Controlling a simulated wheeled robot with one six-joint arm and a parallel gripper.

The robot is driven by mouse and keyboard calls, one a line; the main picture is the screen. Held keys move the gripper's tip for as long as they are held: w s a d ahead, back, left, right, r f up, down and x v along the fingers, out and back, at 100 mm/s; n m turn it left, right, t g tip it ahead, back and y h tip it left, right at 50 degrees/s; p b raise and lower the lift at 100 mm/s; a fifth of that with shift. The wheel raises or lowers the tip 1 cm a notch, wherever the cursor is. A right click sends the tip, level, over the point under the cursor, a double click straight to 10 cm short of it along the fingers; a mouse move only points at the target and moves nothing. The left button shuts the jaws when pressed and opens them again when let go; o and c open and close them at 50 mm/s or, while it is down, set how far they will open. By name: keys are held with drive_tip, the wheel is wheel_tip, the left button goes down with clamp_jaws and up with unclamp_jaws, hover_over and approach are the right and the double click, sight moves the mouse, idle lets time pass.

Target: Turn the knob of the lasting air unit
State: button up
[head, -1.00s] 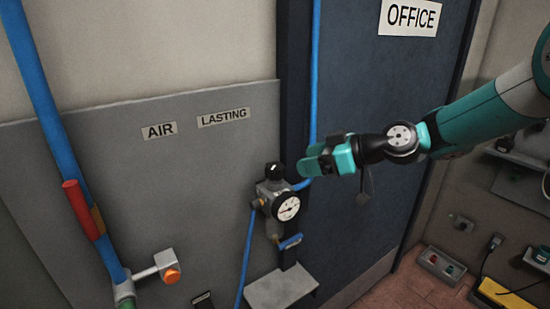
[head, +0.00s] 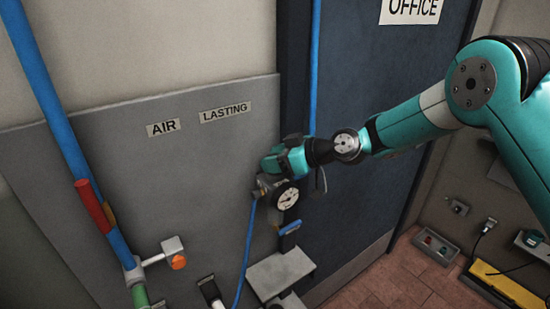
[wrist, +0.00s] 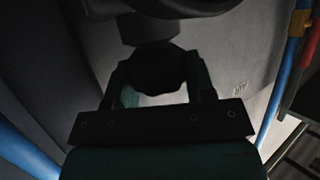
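The lasting air unit (head: 265,188) is on the grey wall panel below and right of the LASTING label (head: 223,113). Its round white gauge (head: 288,198) shows just below my gripper (head: 268,171). In the head view my gripper covers the top of the unit and hides the knob. In the wrist view the dark knob (wrist: 155,70) lies between the two fingers of my gripper, which stand apart, one on each side. I cannot make out whether the fingers touch the knob.
A blue hose (head: 247,245) runs down from the unit, and a small grey shelf (head: 281,272) sits below it. A thick blue pipe (head: 62,120) with a red handle (head: 92,204) is at left. The dark office door (head: 375,90) is behind my arm.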

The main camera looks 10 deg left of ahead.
drive_tip(key=shift+f+m+t+b, duration=0.1)
drive_tip(key=shift+m+t+b, duration=0.3)
drive_tip(key=shift+b, duration=0.25)
drive_tip(key=shift+c, duration=0.2)
drive_tip(key=shift+m+t+h+b, duration=0.3)
drive_tip(key=shift+b, duration=0.15)
drive_tip(key=m+t+h+b, duration=0.1)
drive_tip(key=m+t+b, duration=0.1)
drive_tip(key=shift+s+a+b, duration=0.1)
drive_tip(key=shift+b, duration=0.25)
drive_tip(key=m+t+h+b, duration=0.4)
drive_tip(key=m, duration=0.1)
drive_tip(key=shift+t+h, duration=0.3)
drive_tip(key=shift+m+t+h+b, duration=0.4)
drive_tip(key=shift+m+h+b, duration=0.25)
drive_tip(key=shift+m, duration=0.15)
drive_tip(key=o, duration=0.6)
drive_tip(key=shift+o, duration=0.2)
